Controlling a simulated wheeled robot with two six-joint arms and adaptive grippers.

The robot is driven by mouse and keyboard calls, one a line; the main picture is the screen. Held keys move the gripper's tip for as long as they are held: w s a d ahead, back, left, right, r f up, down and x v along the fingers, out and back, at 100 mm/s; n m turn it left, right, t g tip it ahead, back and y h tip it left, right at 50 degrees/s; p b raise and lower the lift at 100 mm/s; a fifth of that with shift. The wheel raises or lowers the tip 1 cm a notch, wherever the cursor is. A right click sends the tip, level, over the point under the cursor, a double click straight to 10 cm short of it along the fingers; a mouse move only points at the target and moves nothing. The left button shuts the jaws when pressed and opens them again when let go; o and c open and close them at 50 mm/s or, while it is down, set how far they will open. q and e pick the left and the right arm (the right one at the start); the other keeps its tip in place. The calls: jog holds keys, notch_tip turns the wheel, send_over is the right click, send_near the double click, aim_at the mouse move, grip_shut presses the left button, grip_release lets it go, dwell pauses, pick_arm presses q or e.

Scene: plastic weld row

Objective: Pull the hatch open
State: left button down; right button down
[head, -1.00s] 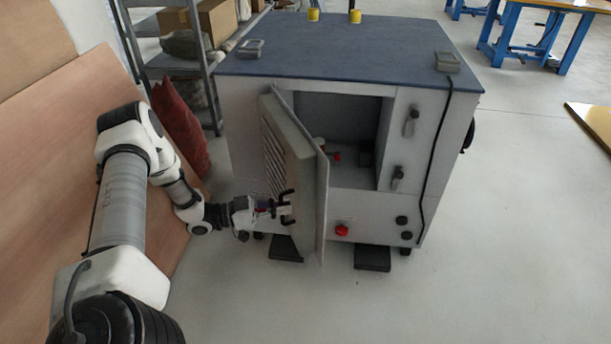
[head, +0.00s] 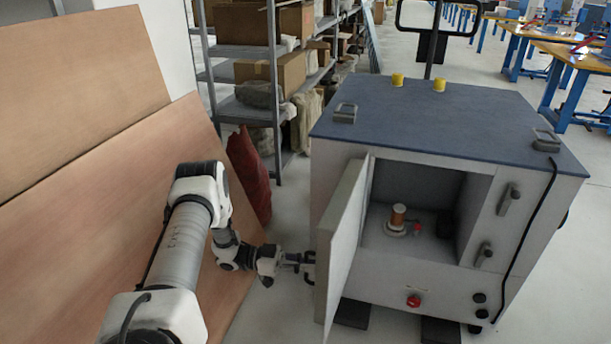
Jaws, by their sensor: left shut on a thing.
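The hatch (head: 345,240) is a light grey door hinged on the left of the machine's opening. It stands swung well out, and the compartment (head: 425,205) behind it is open to view. My left gripper (head: 306,264) is at the hatch's outer face, shut on the dark hatch handle (head: 309,268). The fingers are small here and partly merge with the handle. My right gripper is not in view.
The grey machine (head: 450,279) has a blue-grey top, a red button (head: 413,301) and a hanging black cable. Inside sits a copper-coloured spool (head: 398,215). Wooden panels (head: 110,200) lean at left. A red sack (head: 250,172) and a shelf rack (head: 245,51) stand behind my arm.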

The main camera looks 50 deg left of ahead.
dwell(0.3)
pick_arm(q)
jog(key=c, duration=1.2)
grip_release()
jog(key=v, duration=1.2)
jog(key=shift+s, duration=0.1)
